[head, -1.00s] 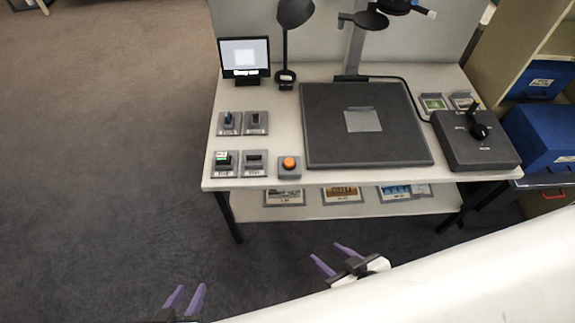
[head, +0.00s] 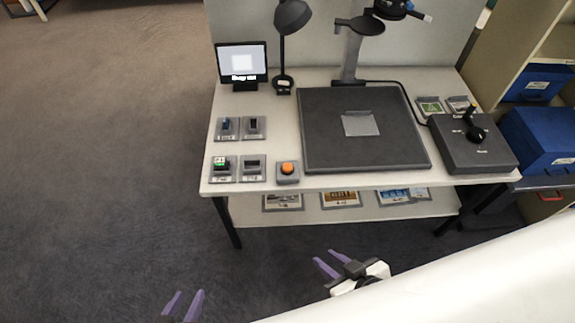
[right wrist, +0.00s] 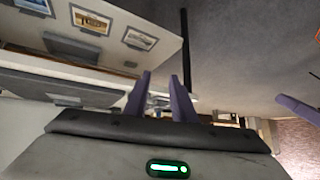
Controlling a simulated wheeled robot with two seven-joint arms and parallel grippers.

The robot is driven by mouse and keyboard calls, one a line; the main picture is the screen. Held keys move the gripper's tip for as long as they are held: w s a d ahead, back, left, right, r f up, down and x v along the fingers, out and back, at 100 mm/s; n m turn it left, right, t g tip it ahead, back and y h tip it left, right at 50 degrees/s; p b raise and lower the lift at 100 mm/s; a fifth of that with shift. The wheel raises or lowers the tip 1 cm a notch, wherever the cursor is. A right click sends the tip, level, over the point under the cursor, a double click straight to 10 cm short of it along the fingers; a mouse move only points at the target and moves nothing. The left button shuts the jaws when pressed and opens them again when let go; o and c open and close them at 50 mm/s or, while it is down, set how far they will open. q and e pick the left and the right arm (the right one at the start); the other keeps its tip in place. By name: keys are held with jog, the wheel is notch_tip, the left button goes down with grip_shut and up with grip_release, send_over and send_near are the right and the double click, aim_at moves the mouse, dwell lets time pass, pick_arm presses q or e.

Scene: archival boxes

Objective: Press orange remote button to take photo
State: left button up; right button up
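The orange remote button (head: 288,168) sits in a small grey housing near the front edge of the white table, just left of the dark copy board (head: 315,150). A grey sheet (head: 360,123) lies on that board. My left gripper (head: 184,305) is at the bottom of the head view, open and empty, its purple fingers apart. My right gripper (head: 333,265) is open and empty in front of the table, below and right of the button. Its open fingers also show in the right wrist view (right wrist: 161,95). Both grippers are well away from the button.
A monitor (head: 241,63), a black lamp (head: 283,50) and several small switch boxes (head: 228,128) stand on the table's left. A joystick box (head: 475,145) is at the right. Framed pictures (head: 340,199) lie on the lower shelf. The floor at left is clear.

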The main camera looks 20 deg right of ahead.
grip_shut()
dwell(1.4)
